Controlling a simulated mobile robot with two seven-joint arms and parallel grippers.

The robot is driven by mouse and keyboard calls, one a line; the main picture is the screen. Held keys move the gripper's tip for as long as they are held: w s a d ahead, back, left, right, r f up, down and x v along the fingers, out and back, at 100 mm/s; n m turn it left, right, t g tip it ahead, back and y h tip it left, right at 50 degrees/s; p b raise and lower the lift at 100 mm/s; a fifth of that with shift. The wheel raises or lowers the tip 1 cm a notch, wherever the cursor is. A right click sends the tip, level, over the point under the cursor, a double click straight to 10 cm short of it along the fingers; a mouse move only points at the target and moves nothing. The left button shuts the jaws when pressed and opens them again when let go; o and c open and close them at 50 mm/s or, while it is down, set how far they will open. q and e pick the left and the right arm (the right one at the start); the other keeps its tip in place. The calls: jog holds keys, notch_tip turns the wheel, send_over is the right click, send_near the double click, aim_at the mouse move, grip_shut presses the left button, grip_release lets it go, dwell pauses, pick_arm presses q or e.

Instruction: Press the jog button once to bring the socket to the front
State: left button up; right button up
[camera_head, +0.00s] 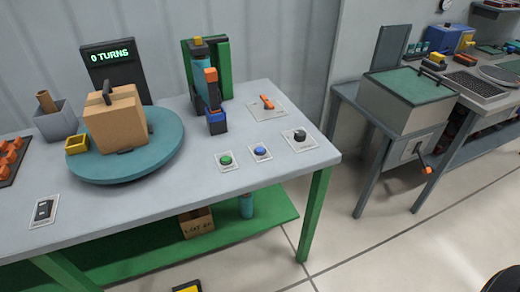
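A grey panel table holds several controls: a green push button (226,160), a blue push button (260,152), a black round knob (299,137), an orange lever (267,102) and a black rocker-like switch (43,211). I cannot read which one is the jog button. A teal turntable (166,147) carries a brown box (118,122) with a black handle on top. A small yellow open holder (76,145) sits at the turntable's left side; I cannot tell whether it is the socket. Neither of my grippers is in view.
A black display (112,62) reads "0 TURNS". A green stand with a blue-and-orange tool (209,95) rises behind the buttons. A grey bin (55,122) and a tray of orange parts (8,165) are at left. The table front is clear. Another bench (400,100) stands right.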

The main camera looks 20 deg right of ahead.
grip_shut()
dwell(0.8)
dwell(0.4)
